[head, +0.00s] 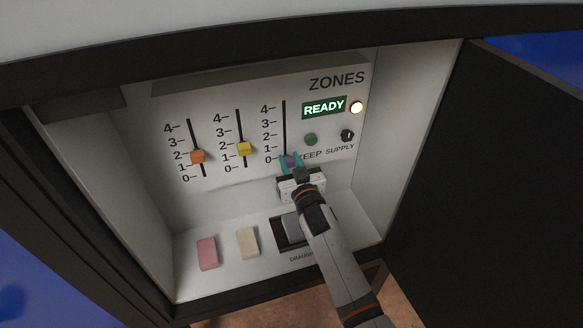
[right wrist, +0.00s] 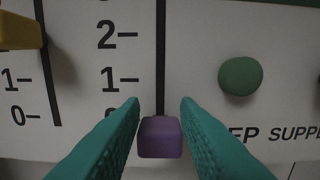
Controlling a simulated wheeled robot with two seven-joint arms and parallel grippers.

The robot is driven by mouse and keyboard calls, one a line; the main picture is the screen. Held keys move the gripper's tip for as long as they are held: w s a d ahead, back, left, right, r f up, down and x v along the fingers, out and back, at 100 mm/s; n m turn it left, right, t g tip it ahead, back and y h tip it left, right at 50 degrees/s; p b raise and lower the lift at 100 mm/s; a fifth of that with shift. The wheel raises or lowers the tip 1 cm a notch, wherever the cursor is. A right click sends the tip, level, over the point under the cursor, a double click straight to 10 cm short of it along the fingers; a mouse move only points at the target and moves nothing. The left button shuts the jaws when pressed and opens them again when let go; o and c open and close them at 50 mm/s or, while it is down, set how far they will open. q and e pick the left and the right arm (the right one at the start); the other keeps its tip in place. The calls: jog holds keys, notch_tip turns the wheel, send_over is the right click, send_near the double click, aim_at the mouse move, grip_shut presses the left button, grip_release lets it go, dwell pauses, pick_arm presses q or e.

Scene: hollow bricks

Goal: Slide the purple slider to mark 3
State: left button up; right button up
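The purple slider (head: 291,160) sits at the low end of the rightmost slot, near its 0 mark. It also shows in the right wrist view (right wrist: 160,138), just below the line of the 0 mark. My right gripper (head: 291,163) is at the slider, with one teal finger on each side of it. In the right wrist view the fingers (right wrist: 160,108) are apart, with narrow gaps visible beside the slider. Mark 3 (head: 266,122) is higher up the same slot. My left gripper is not in view.
An orange slider (head: 198,156) and a yellow slider (head: 244,149) are to the left. A green button (head: 310,139), a black knob (head: 347,135) and a lit READY display (head: 324,107) are to the right. Cabinet walls and a dark open door (head: 500,180) flank the panel.

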jog(key=shift+s+a, duration=0.1)
jog(key=shift+a, duration=0.25)
grip_shut()
jog(key=shift+r, duration=0.1)
jog(key=r+p, duration=0.3)
jog(key=r, duration=0.1)
jog(key=r+p, duration=0.3)
jog(key=r, duration=0.2)
jog(key=r+p, duration=0.4)
jog(key=shift+d+r, duration=0.3)
jog(key=shift+d, duration=0.05)
